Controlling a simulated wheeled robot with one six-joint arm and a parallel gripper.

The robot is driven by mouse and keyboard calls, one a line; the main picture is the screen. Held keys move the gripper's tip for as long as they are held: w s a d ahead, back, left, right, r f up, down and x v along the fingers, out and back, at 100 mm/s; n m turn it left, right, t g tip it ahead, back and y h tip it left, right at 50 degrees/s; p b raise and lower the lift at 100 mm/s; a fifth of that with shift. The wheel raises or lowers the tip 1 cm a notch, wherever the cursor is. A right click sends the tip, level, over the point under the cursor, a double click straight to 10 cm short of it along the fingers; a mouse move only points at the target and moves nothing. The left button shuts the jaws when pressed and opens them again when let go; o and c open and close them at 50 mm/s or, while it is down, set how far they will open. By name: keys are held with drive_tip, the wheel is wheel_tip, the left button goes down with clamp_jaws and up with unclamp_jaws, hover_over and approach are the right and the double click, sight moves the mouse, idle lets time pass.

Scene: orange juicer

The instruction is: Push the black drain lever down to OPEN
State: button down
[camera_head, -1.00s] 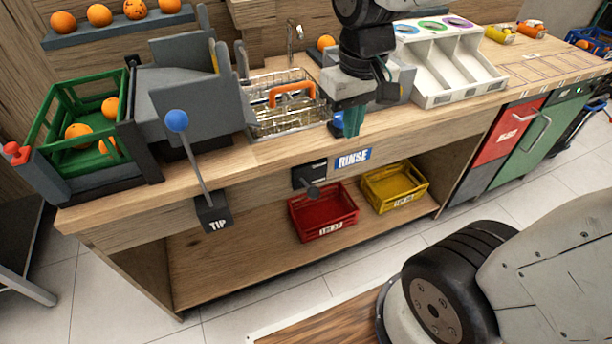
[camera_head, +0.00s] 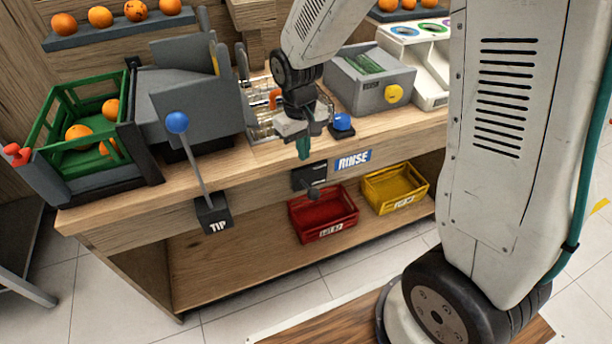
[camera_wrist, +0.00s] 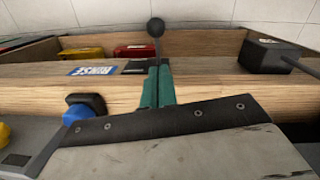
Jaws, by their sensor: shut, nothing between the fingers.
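The black drain lever (camera_head: 313,191) sticks out from its dark mount (camera_head: 308,176) on the bench's front face, left of the blue RINSE sign (camera_head: 353,160). In the wrist view its round black knob (camera_wrist: 156,27) stands on a thin rod beyond my fingertips, with the mount partly hidden behind them. My gripper (camera_head: 304,151), with teal fingers, is shut and empty, above the lever near the bench's front edge. The closed fingers also show in the wrist view (camera_wrist: 158,84), in line with the lever's rod. I cannot tell whether they touch it.
The TIP lever with a blue ball (camera_head: 177,122) stands to the left. A blue button (camera_head: 342,122) and a grey box with a yellow knob (camera_head: 393,94) are on the bench right of my gripper. Red (camera_head: 323,211) and yellow crates (camera_head: 395,187) sit on the lower shelf.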

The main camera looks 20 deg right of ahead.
sight(308, 187)
wheel_tip(308, 187, down, 10)
drive_tip(key=shift+s+d, duration=0.25)
drive_tip(key=shift+a, duration=0.15)
idle(0.5)
